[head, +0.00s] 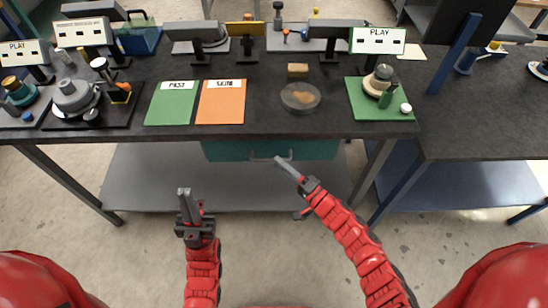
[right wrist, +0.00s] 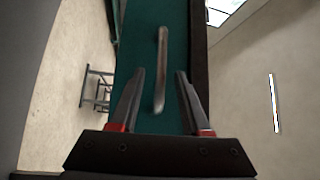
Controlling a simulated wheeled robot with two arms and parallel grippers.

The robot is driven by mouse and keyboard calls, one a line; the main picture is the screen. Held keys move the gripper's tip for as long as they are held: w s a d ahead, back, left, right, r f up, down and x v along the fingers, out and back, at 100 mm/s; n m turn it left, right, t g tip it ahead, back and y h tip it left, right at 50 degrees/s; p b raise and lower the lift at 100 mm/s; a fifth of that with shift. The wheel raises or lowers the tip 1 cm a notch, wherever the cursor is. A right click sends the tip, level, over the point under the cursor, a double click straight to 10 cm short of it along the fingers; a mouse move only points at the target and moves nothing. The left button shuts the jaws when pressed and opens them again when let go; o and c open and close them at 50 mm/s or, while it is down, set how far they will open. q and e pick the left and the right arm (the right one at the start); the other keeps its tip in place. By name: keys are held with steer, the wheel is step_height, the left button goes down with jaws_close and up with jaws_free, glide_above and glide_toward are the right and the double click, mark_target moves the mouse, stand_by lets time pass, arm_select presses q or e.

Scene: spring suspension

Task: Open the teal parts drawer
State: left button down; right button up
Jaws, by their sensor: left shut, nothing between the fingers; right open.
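The teal parts drawer (head: 225,151) sits under the dark tabletop in the head view and looks shut. Its grey bar handle (head: 268,157) is on the front face. My left gripper (head: 184,192) is shut and empty, low and to the left, clear of the table.
The dark table (head: 260,100) holds a green PASS mat (head: 171,107), an orange mat (head: 221,107), a round dish (head: 300,97) and a green mat with parts (head: 357,99). A grey lower shelf (head: 150,180) lies below the drawer. The floor in front is clear.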

steer(key=shift+x, duration=1.75)
steer(key=shift+s, duration=0.1)
steer(key=shift+c, duration=0.2)
jaws_close()
